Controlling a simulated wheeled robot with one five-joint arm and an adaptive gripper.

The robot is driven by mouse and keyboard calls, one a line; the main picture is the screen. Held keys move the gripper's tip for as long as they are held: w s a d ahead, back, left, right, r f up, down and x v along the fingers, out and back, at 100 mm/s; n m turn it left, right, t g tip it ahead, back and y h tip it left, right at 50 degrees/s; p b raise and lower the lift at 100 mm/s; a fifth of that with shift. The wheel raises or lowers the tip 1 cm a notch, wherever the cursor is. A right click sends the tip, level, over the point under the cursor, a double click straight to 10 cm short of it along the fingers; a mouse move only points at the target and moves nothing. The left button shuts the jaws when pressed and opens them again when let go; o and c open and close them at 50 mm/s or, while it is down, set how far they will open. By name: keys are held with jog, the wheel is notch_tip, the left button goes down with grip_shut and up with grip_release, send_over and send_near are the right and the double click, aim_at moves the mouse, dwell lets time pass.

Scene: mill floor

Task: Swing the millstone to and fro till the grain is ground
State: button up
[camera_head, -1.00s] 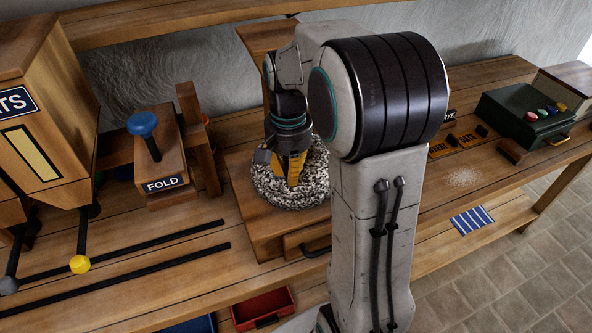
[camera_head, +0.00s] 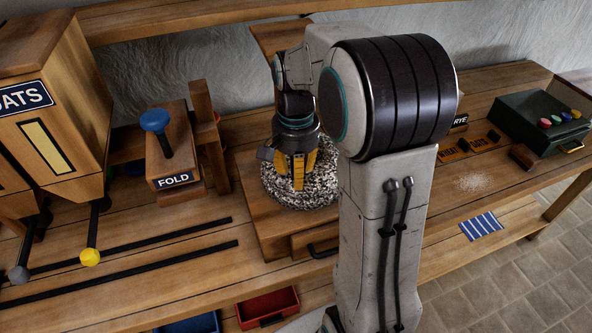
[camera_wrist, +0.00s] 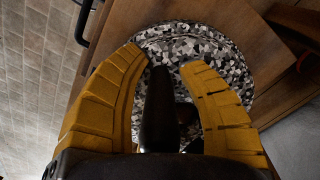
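The millstone (camera_head: 285,194) is a round, speckled black-and-white stone on a wooden stand at the middle of the bench; it also shows in the wrist view (camera_wrist: 215,50). A dark upright handle (camera_wrist: 158,110) rises over it in the wrist view. My gripper (camera_head: 297,186) points down over the stone, its yellow fingers low by its top. In the wrist view my gripper (camera_wrist: 165,62) has its fingertips drawn in on either side of the handle, close against it. The handle is hidden in the head view. I see no grain on the stone.
Left stand the oats bin (camera_head: 55,110) with a yellow-knobbed lever (camera_head: 90,256) and the FOLD block (camera_head: 172,165) with a blue knob. A red tray (camera_head: 268,306) sits below. Right are a green box (camera_head: 540,115), a pale powder patch (camera_head: 480,183) and a striped cloth (camera_head: 481,226).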

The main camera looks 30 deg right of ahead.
jog(key=shift+o, duration=0.8)
jog(key=shift+r, duration=0.2)
jog(key=shift+w+r, duration=0.1)
jog(key=shift+r, duration=0.25)
notch_tip(320, 180, up, 11)
